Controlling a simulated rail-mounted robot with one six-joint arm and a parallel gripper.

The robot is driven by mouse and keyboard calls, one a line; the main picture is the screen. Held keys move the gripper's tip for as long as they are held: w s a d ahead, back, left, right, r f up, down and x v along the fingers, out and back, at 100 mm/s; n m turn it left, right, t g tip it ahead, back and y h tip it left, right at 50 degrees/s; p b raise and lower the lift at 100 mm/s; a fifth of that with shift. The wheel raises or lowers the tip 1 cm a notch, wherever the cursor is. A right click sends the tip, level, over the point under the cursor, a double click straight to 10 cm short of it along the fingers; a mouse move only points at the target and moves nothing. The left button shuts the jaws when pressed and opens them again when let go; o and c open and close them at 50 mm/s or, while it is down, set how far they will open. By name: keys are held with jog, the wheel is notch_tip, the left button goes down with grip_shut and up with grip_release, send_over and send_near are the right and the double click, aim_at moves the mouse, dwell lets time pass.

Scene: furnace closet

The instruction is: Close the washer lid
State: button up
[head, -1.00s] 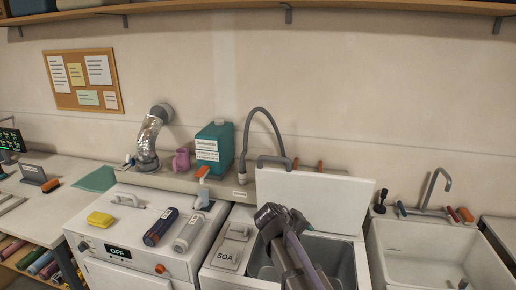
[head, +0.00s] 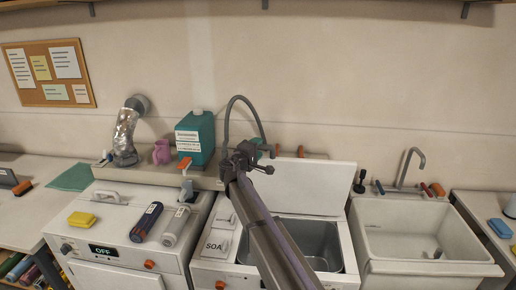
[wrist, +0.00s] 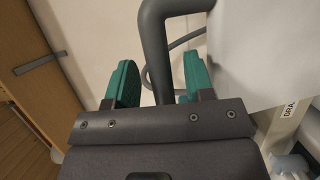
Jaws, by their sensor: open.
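The washer lid (head: 318,186) is a white panel standing upright at the back of the open washer tub (head: 312,236). My gripper (head: 250,147) is at the lid's upper left corner, with my arm crossing in front of the tub. In the wrist view, its teal fingers (wrist: 160,88) are apart. A thick grey bent bar (wrist: 158,58), apparently the lid's handle, passes between them; I cannot tell whether either finger touches it. The white lid (wrist: 258,55) fills the upper right there. In the head view, my gripper hides the handle.
A grey hose (head: 229,115) arches behind my gripper. A teal jug (head: 196,140) and pink mug (head: 161,152) stand on the back ledge. The dryer (head: 118,225), with bottles and a yellow sponge on top, is left; a sink (head: 415,230) is right.

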jog(key=shift+w+d, duration=0.2)
jog(key=shift+w, duration=0.3)
grip_shut()
